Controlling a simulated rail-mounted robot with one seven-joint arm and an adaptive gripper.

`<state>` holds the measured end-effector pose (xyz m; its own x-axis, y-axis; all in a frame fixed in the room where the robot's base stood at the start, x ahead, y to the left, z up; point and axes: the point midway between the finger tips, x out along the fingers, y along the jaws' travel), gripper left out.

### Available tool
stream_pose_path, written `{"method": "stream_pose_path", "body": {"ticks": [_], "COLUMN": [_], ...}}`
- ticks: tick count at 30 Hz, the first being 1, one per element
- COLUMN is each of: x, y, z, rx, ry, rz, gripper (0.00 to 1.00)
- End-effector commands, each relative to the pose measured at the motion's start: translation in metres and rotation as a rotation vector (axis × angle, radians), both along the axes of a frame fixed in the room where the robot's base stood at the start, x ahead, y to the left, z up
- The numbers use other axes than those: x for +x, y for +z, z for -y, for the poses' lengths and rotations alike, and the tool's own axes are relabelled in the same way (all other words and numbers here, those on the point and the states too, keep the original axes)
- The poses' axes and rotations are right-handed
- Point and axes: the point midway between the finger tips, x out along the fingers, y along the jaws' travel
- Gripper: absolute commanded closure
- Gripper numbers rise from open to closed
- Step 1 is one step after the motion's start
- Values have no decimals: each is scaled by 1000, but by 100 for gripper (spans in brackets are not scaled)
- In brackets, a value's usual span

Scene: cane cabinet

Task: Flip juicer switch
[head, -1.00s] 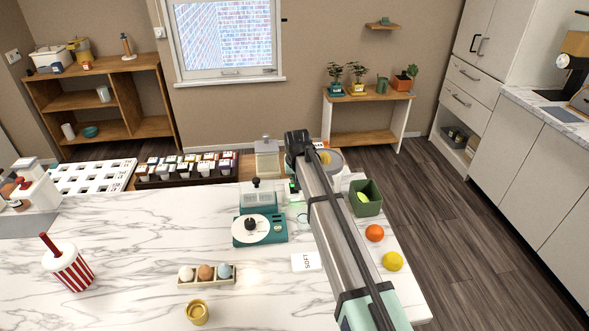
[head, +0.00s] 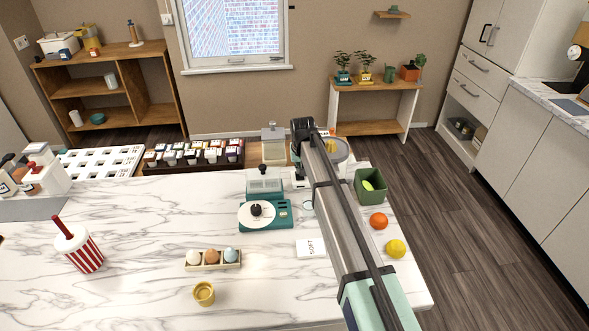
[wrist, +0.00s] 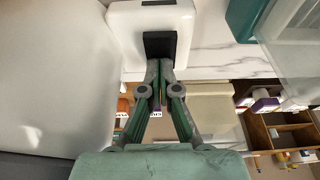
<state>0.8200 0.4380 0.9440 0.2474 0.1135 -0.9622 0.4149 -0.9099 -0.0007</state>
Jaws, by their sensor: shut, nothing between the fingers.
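In the wrist view my gripper (wrist: 160,68) is shut and empty. Its fingertips are at the lower edge of a square black part (wrist: 160,44) on a white appliance base (wrist: 124,22), which looks like the juicer and its switch. Whether the tips touch the black part, and which way it is set, I cannot tell. A large pale smooth surface (wrist: 55,75) fills the left of that view. In the head view my arm covers most of this spot; only a white bit (head: 299,180) shows beside it, and my fingers are hidden.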

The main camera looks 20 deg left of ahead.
Motion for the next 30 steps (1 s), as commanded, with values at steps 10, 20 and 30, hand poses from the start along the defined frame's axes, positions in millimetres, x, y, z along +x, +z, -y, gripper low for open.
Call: {"method": "stream_pose_path", "body": {"ticks": [10,20,30], "x": [-12,-16,-16], "y": [-2,-1,9], "z": [6,7,8], "rx": [-4,-3,-2], "ry": [0,1,0], "rz": [-7,-4,-2], "gripper": [100,100,100]}}
